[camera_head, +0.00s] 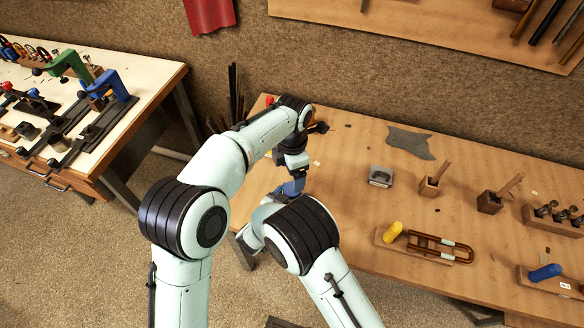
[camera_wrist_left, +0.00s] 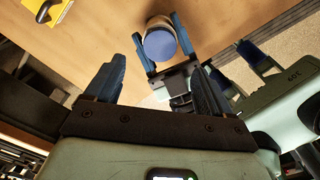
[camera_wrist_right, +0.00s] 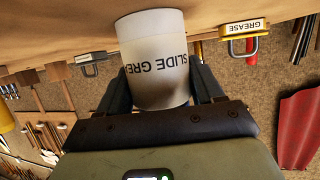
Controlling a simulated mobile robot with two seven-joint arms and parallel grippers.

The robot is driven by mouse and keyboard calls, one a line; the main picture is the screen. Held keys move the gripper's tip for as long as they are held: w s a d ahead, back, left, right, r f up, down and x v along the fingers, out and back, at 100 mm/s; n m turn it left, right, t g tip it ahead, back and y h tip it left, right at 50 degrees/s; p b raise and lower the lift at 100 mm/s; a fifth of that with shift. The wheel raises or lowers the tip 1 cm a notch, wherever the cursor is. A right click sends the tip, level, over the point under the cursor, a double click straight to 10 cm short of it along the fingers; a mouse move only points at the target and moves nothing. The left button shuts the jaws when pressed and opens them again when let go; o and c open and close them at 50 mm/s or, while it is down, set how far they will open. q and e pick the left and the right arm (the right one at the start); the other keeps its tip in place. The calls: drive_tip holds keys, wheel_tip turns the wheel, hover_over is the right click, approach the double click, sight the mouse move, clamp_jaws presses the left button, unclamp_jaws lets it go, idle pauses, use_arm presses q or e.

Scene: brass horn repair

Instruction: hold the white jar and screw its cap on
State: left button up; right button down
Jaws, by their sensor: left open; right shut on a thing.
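The white jar (camera_wrist_right: 153,80), lettered "SLIDE GRE...", is in my right gripper (camera_wrist_right: 160,75), with one finger on each side. The lettering is upside down in the right wrist view. The blue cap (camera_wrist_left: 159,45) shows as a round disc over the jar's end in the left wrist view, between the right gripper's fingers. I cannot tell how tightly it sits. My left gripper (camera_head: 293,187) is open and empty, with its fingers pointing towards the capped end, apart from it.
A second bench (camera_head: 150,85) with clamps stands left. A "GREASE" label (camera_wrist_right: 245,27) shows behind the jar.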

sight(292, 198)
use_arm(q)
drive_tip(key=n, duration=0.5)
drive_tip(key=shift+r, duration=0.35)
drive_tip(key=shift+f, duration=4)
drive_tip(key=c, duration=1.2)
drive_tip(key=m, duration=0.6)
drive_tip(key=shift+c, duration=0.2)
drive_tip(key=o, duration=1.2)
drive_tip(key=shift+c, duration=0.2)
